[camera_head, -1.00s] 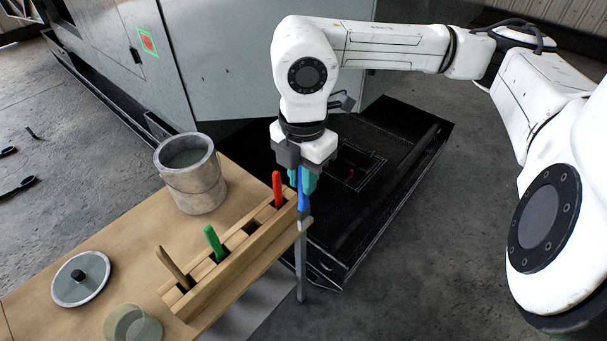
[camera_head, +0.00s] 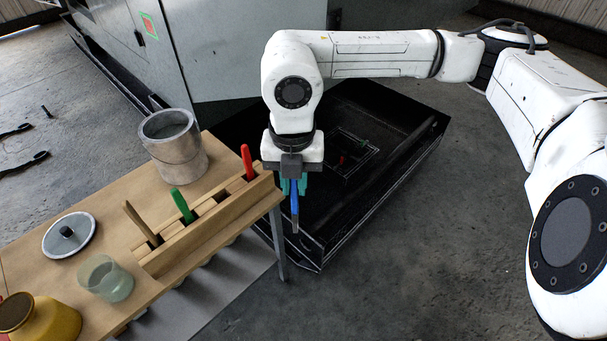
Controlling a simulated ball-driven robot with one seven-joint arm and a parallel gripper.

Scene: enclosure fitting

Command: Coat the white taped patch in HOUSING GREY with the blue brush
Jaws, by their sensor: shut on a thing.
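My gripper (camera_head: 293,186) is shut on the blue brush (camera_head: 295,198). The brush hangs bristles down, just right of the rack's near right end and apart from it in the picture. An open grey pot (camera_head: 174,155) with grey inside stands at the back of the wooden bench; I cannot read any label. I see no plainly white patch. A red patch with a green border (camera_head: 149,26) shows on the grey enclosure wall at the upper left.
A wooden rack (camera_head: 215,222) holds red (camera_head: 247,162), green (camera_head: 182,205) and brown (camera_head: 140,222) handles. A lid (camera_head: 69,236), a clear jar (camera_head: 105,280) and a yellow container (camera_head: 42,318) are on the bench (camera_head: 100,203). A low black tray (camera_head: 390,110) lies on the floor behind my gripper.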

